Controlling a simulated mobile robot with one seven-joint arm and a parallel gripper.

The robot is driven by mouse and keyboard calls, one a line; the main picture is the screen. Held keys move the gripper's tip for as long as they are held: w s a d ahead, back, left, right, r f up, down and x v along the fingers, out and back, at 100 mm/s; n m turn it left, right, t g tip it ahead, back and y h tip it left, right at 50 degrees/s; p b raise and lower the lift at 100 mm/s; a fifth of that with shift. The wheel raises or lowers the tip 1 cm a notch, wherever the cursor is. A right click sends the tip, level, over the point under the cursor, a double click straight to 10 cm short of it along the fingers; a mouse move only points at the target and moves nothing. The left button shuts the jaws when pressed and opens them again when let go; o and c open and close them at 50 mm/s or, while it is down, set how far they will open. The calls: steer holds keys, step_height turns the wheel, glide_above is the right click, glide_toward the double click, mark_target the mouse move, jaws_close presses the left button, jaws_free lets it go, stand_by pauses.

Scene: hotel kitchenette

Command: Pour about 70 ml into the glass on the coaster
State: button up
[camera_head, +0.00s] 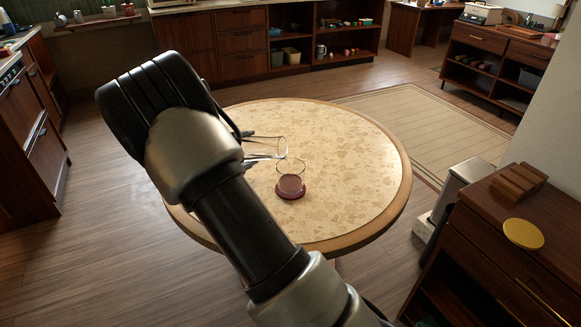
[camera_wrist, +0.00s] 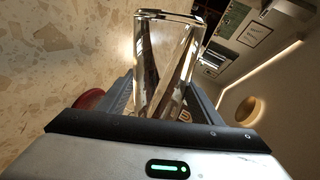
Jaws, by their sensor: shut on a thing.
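A clear glass (camera_head: 291,168) stands upright on a dark red round coaster (camera_head: 290,192) on the round table. Reddish colour shows through its lower part; I cannot tell whether it holds liquid. My gripper (camera_wrist: 163,88) is shut on a clear glass vessel (camera_wrist: 165,50), with one finger on each side. In the head view the held vessel (camera_head: 268,146) is tipped nearly level, its mouth pointing right, close to the standing glass's rim. I cannot tell whether the two touch or whether liquid is flowing. The coaster's edge (camera_wrist: 90,99) shows at the left in the wrist view. My arm hides most of the gripper in the head view.
The round table (camera_head: 355,150) is otherwise bare where visible, with free room right of the coaster. A dark wooden cabinet (camera_head: 480,255) with a yellow disc (camera_head: 523,233) stands at the lower right. A grey bin (camera_head: 460,185) stands beside it. Shelves and drawers line the back.

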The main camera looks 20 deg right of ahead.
steer(key=shift+r, duration=0.2)
steer(key=shift+w+a+p, duration=0.1)
steer(key=shift+p, duration=0.5)
steer(key=shift+w+f+n+h+p, duration=0.15)
steer(key=shift+f+n+h+p, duration=0.35)
steer(key=shift+f+n+p, duration=0.3)
steer(key=shift+f+g, duration=0.3)
steer(key=shift+f, duration=0.1)
steer(key=shift+r+n+p, duration=0.25)
steer(key=shift+n+p, duration=0.05)
steer(key=shift+p, duration=0.1)
steer(key=shift+r+n+h+p, duration=0.15)
steer(key=shift+n+h+p, duration=0.15)
steer(key=shift+h+p, duration=0.15)
steer(key=shift+s, duration=0.2)
